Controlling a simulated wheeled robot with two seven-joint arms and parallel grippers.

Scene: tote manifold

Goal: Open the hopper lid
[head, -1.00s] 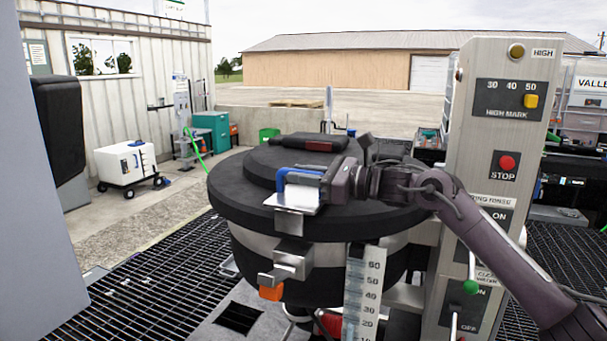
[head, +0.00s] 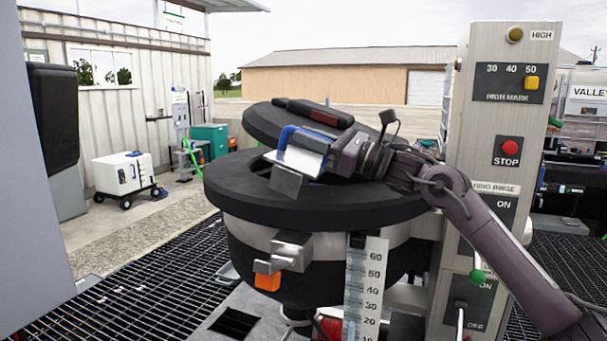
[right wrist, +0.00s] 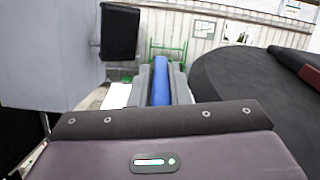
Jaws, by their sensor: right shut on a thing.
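The hopper (head: 235,242) is a round dark vessel with a wide black rim and a pale metal band. Its black lid (head: 262,122) is tilted up, its front edge raised off the rim and a dark gap showing below. My right gripper (head: 292,140) is shut on the blue handle (head: 288,132) at the lid's front, above a metal plate. In the right wrist view the blue handle (right wrist: 161,82) stands between the fingers, with the dark lid (right wrist: 245,85) to the right. A metal latch (head: 292,250) with an orange tab (head: 267,281) is on the hopper's front. My left gripper is not in view.
A control post (head: 510,120) with switches and a red stop button (head: 509,148) stands close right of the hopper. A graduated scale (head: 366,285) stands at the hopper's front. Grating floor (head: 140,280) lies to the left. A white wheeled box (head: 124,172) is farther back.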

